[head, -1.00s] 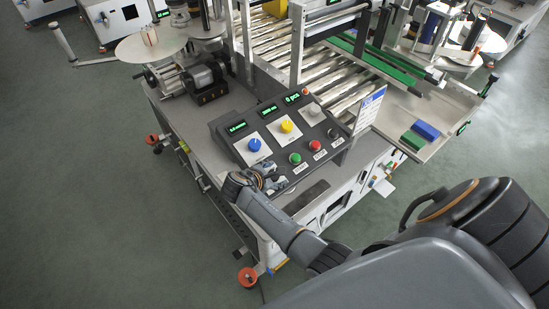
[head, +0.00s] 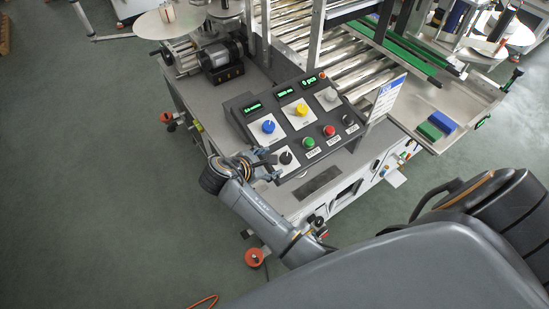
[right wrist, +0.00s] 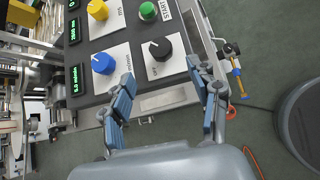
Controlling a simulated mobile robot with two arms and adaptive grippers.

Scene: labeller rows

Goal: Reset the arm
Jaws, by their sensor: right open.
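My right arm reaches from the lower right to the control panel in the head view. Its gripper (head: 268,166) is at the panel's lower left corner, by a black knob (head: 286,157) on a white plate. In the right wrist view the gripper (right wrist: 166,98) is open, its blue-padded fingers apart with nothing between the tips. The black knob (right wrist: 160,48) lies just beyond the tips, apart from both fingers. My left gripper is not in view.
The dark panel (head: 240,119) also carries a blue knob (head: 268,126), a yellow knob (head: 301,109), a green button (head: 308,143) and a red button (head: 329,130). A roller conveyor (head: 350,75) lies behind. Open floor (head: 90,190) is at the left.

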